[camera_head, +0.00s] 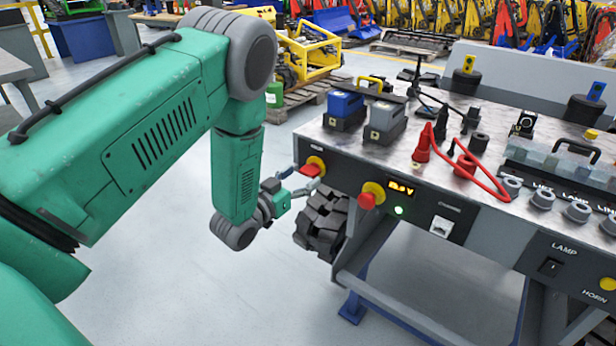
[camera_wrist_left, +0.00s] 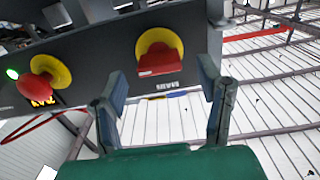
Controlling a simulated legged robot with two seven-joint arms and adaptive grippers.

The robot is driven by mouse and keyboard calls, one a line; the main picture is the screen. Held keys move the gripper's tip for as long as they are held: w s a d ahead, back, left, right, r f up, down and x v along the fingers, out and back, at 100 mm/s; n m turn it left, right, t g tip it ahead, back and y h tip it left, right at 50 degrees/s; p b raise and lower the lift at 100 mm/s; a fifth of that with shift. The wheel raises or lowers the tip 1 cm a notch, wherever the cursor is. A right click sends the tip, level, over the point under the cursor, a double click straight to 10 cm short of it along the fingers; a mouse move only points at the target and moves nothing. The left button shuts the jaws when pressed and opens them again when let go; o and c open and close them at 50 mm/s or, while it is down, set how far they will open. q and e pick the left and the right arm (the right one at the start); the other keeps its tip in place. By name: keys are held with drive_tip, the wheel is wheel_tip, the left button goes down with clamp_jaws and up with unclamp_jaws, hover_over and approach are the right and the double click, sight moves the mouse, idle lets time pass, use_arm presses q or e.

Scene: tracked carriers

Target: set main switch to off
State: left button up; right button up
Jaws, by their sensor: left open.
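The main switch (camera_head: 314,166) is a red handle on a yellow disc at the left end of the bench's front panel. In the left wrist view the main switch (camera_wrist_left: 158,62) appears upside down, its red handle lying about level, with a MAIN label by it. My left gripper (camera_head: 296,180) is open and empty, just in front of the switch at the panel's left end. In the left wrist view the fingers of my left gripper (camera_wrist_left: 172,84) are spread to either side, pointing toward the switch. I cannot tell whether they touch the panel. My right gripper is out of view.
A red push button on a yellow ring (camera_head: 371,195) sits right of the switch, beside a lit display (camera_head: 401,188) and a green light (camera_head: 398,210). Red cables (camera_head: 467,165) and blocks stand on the bench top. A dark track piece (camera_head: 322,222) hangs below the switch.

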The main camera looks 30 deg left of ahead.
sight(310, 172)
use_arm(q)
drive_tip(key=shift+w+d, duration=0.1)
drive_tip(key=shift+w, duration=1.35)
drive_tip(key=c, duration=1.1)
drive_tip(key=shift+c, duration=0.2)
